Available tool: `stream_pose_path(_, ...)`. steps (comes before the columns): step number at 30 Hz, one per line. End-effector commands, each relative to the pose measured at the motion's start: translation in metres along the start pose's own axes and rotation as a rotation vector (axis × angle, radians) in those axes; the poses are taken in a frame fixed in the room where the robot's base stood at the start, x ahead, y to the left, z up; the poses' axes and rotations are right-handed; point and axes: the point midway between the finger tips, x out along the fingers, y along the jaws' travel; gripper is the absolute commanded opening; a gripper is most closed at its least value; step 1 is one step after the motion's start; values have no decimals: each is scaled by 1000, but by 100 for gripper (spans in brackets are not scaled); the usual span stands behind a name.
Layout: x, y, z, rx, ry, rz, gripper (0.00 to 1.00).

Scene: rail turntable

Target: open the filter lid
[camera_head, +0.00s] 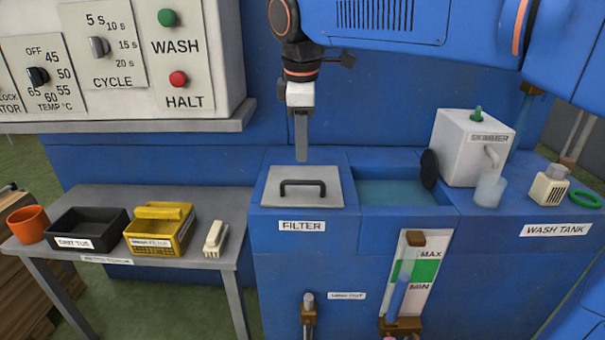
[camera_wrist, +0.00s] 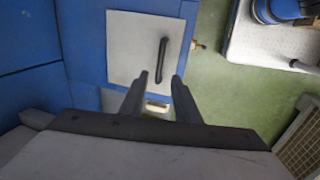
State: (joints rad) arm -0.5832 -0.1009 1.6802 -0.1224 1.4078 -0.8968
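The filter lid (camera_head: 325,194) is a flat grey square plate with a dark bar handle (camera_head: 303,184). It lies shut on the blue tank top, behind the FILTER label (camera_head: 302,225). In the wrist view the lid (camera_wrist: 128,48) is below and ahead, and its handle (camera_wrist: 161,60) shows near the fingertips. My gripper (camera_head: 301,158) points down above the rear part of the lid, apart from the handle.
Right of the lid is an open water basin (camera_head: 395,193), then a white skimmer box (camera_head: 470,148) and a clear cup (camera_head: 489,190). A bench (camera_head: 200,258) at left holds an orange pot (camera_head: 28,224), a black tray (camera_head: 87,230), a yellow filter basket (camera_head: 160,230) and a brush (camera_head: 216,238).

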Motion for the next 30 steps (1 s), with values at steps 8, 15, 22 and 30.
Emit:
stream_pose_path(8,50,0,0,1,-1,-2,29)
stream_pose_path(15,80,0,1,1,-1,-1,29)
stream_pose_path(22,91,0,0,1,0,0,29)
stream_pose_path(30,91,0,0,1,0,0,22)
